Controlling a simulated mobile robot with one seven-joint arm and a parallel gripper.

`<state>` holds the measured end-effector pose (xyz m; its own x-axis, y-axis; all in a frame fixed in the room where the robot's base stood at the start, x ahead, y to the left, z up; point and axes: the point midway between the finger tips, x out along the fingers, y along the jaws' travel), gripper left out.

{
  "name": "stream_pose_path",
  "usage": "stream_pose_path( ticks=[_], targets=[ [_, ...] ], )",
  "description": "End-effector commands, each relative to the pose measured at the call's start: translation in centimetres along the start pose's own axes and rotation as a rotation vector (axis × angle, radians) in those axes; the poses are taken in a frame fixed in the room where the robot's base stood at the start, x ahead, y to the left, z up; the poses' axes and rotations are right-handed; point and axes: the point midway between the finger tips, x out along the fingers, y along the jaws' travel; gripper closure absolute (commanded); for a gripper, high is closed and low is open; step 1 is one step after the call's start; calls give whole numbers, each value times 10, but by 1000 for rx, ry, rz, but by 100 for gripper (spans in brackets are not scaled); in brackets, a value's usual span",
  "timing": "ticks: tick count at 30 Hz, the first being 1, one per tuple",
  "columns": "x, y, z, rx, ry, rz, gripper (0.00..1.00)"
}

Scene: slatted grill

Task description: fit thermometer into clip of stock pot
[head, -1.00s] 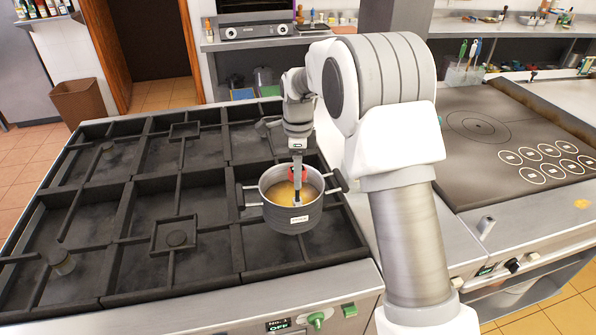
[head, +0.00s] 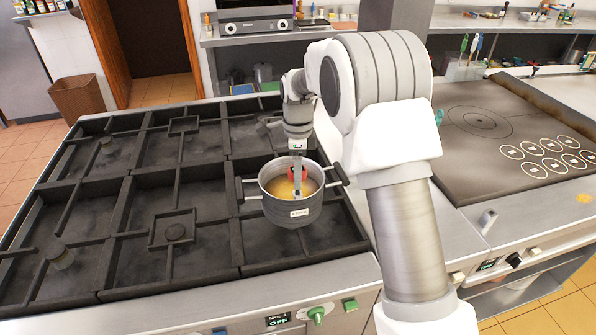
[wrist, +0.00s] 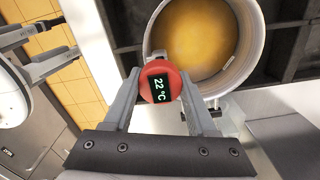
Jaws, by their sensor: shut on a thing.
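The stock pot (head: 292,213) is grey with side handles and a small white label, and holds orange-yellow liquid (head: 280,187). It stands upright on the grate. My gripper (head: 298,172) points down over the pot's opening, shut on the thermometer's red round head (head: 303,174). In the wrist view, the thermometer (wrist: 160,81) sits between both fingers, its display reading 22 °C. Its head overlaps the near part of the pot's rim (wrist: 150,45) there. The stem is hidden behind the head, so its contact with the pot cannot be told.
The black slatted grate (head: 205,240) extends left of the pot and is mostly bare. A steel counter strip (head: 365,222) lies to its right, then a flat dark hotplate (head: 490,135). My arm covers part of that strip.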

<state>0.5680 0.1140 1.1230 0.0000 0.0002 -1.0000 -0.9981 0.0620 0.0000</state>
Motion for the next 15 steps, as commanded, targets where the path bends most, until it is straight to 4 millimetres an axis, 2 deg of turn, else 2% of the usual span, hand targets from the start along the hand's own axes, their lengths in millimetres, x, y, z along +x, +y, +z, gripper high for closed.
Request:
stream_pose_path(
  ticks=[15],
  targets=[
    [14,0,0,0,0,1,100]
  ],
)
